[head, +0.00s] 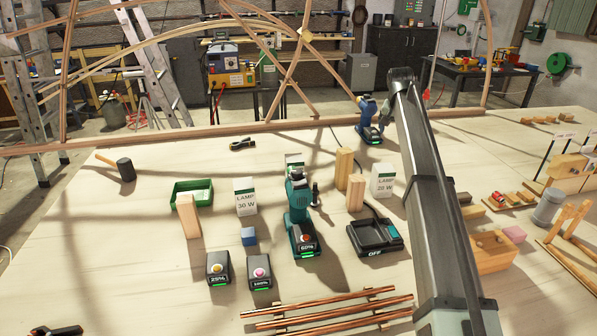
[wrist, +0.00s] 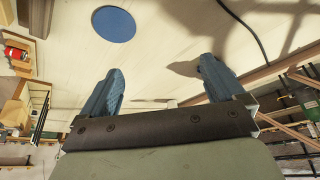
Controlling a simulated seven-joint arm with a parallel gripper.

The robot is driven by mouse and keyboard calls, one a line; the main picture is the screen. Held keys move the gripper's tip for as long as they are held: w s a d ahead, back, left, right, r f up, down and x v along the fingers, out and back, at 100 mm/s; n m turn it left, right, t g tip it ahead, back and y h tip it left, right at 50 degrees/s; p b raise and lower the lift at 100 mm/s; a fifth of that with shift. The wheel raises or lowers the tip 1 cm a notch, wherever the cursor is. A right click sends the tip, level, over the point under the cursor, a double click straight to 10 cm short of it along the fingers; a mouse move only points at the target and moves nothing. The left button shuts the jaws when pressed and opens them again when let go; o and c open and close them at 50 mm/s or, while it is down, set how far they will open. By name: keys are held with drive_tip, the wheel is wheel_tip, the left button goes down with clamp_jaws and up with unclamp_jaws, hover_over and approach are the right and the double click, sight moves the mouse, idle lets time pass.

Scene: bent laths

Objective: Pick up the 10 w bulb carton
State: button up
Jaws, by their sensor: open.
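A white carton (head: 245,197) reads LAMP 30 W and stands upright left of the middle. Another white carton (head: 382,180) stands to the right, its label reading about 22 W or 32 W. A third white and green carton (head: 294,162) stands behind the teal drill, mostly hidden, its wattage unreadable. No carton legibly reads 10 W. My gripper (wrist: 158,88) shows its two blue fingers spread apart in the wrist view, with no carton held between them. In the head view my arm rises at the right, and I cannot make out the fingers there.
A teal drill (head: 299,215) stands mid-table beside wooden blocks (head: 344,162), a charger (head: 375,237) and battery packs (head: 219,268). A green tray (head: 192,193) is at left. Copper rods (head: 330,312) lie in front. Bent laths (head: 200,136) arch behind.

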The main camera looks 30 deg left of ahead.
drive_tip(key=s+a+n+g, duration=0.1)
drive_tip(key=s+a+n, duration=0.1)
drive_tip(key=s+a, duration=0.4)
drive_tip(key=s+a+n+g, duration=0.2)
drive_tip(key=s+a, duration=0.5)
drive_tip(key=a, duration=0.5)
drive_tip(key=s+a+f+n+g, duration=0.1)
drive_tip(key=s+a+n, duration=0.2)
drive_tip(key=s+a, duration=0.3)
drive_tip(key=shift+s+a+n+g, duration=0.15)
drive_tip(key=shift+a+n, duration=0.05)
drive_tip(key=shift+a, duration=0.85)
drive_tip(key=shift+s+a+n+g, duration=0.1)
drive_tip(key=shift+a+n+g, duration=0.1)
drive_tip(key=shift+a, duration=0.85)
drive_tip(key=shift+f, duration=0.25)
wheel_tip(320, 180, down, 13)
drive_tip(key=shift+w+f, duration=0.1)
drive_tip(key=shift+w, duration=0.05)
drive_tip(key=shift+c, duration=0.4)
drive_tip(key=c, duration=1)
